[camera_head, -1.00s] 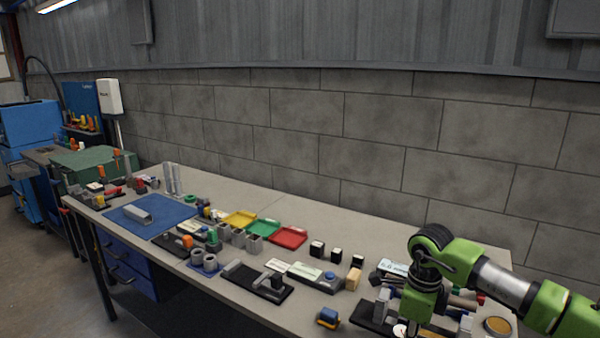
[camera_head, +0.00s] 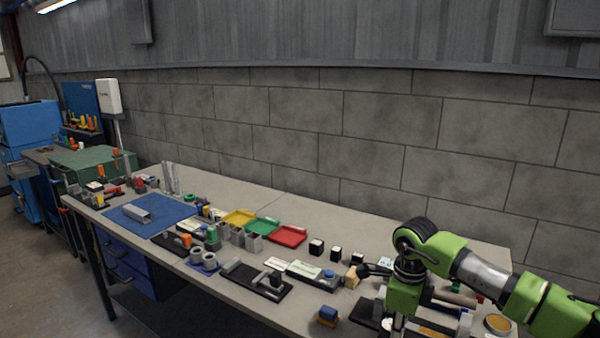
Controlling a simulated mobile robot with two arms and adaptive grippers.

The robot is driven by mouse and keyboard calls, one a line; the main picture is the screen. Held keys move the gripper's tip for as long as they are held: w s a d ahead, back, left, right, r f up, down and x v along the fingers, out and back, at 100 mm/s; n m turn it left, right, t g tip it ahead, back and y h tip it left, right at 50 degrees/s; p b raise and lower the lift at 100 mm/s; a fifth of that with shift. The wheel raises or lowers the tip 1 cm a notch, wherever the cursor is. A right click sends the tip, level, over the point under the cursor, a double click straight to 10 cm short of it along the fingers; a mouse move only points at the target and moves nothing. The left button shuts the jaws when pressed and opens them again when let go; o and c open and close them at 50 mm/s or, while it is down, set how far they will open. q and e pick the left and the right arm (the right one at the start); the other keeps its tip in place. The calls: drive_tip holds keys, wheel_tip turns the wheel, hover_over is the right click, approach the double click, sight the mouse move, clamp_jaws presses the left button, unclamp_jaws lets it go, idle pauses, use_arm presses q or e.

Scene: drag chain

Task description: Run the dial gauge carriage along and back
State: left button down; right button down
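A small white round dial (camera_head: 387,323), which looks like the dial gauge, shows at the lower right of the head view, beside a black base plate (camera_head: 364,313). My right arm comes in from the right, its green wrist hanging over this fixture. My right gripper (camera_head: 399,328) points down next to the dial, at the bottom of the picture. Its fingers are small, dark and partly cut off, so I cannot tell whether they are closed on the carriage. The carriage and its track are mostly hidden by my arm and the frame edge. My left gripper is not in view.
Red (camera_head: 288,236), green and yellow trays lie further left. The bench behind the trays is clear.

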idle(0.8)
drive_tip(key=shift+s+d, duration=0.2)
drive_tip(key=shift+d, duration=0.05)
drive_tip(key=shift+d+r, duration=0.1)
drive_tip(key=shift+r, duration=0.1)
wheel_tip(320, 180, up, 8)
drive_tip(key=p, duration=0.4)
drive_tip(key=shift+f, duration=0.2)
drive_tip(key=shift+d, duration=0.1)
